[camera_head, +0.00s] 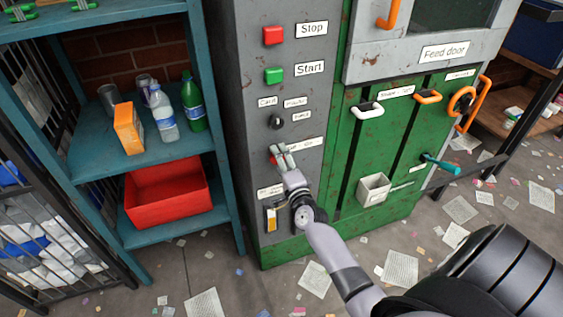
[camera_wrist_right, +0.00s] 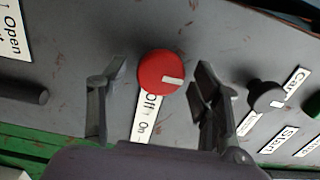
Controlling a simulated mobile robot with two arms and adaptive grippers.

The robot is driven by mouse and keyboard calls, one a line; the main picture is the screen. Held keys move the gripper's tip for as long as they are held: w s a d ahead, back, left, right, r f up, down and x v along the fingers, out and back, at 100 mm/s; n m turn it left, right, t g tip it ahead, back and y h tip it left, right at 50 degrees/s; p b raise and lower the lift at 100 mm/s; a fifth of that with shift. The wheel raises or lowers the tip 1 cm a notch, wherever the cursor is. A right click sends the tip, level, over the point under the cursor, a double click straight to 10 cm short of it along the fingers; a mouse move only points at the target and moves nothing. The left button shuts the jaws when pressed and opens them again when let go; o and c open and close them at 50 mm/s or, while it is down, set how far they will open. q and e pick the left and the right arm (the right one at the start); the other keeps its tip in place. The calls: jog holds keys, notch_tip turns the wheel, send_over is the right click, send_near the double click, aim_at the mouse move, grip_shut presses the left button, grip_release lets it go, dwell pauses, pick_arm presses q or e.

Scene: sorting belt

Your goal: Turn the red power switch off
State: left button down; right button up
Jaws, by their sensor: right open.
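The red power switch (camera_wrist_right: 158,70) is a round knob with a white mark at its lower right in the right wrist view. An "Off / On" label (camera_wrist_right: 147,122) lies beside it, partly hidden. In the head view, only a small red edge of the switch (camera_head: 272,159) shows on the grey panel, behind my gripper. My right gripper (camera_head: 283,156) is open, with one finger on each side of the switch. The wrist view shows gaps between the fingers and the knob. My left gripper is in neither view.
Above are the red Stop button (camera_head: 273,35), green Start button (camera_head: 274,75) and a black knob (camera_head: 275,122). A yellow-marked lever (camera_head: 270,218) sits below. A teal shelf (camera_head: 175,155) stands left. Green machine doors with levers are right. Papers litter the floor.

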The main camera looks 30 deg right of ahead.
jog(key=v, duration=1.2)
jog(key=s+a+f+n+g+y, duration=0.1)
jog(key=s+a+f+n+g, duration=0.25)
jog(key=f, duration=0.65)
jog(key=s+a+f+n+g+y, duration=0.2)
jog(key=s+a+f+n, duration=0.15)
jog(key=f, duration=0.65)
jog(key=s+a+f+n+g+y, duration=0.1)
jog(key=s+a+f+n+g, duration=0.25)
jog(key=f, duration=0.65)
jog(key=s+f+n+g, duration=0.2)
jog(key=s+f+n, duration=0.2)
jog(key=s, duration=0.6)
jog(key=s+f+n+g+p, duration=0.1)
jog(key=s+f+n+g, duration=0.2)
jog(key=s+f, duration=0.3)
jog(key=s+f+n+g, duration=0.2)
jog(key=s+f+n, duration=0.3)
jog(key=s, duration=0.9)
jog(key=shift+s+a+f+n+p, duration=0.2)
jog(key=shift+a+f+n+p, duration=0.2)
jog(key=shift+f, duration=0.2)
jog(key=shift+c, duration=0.6)
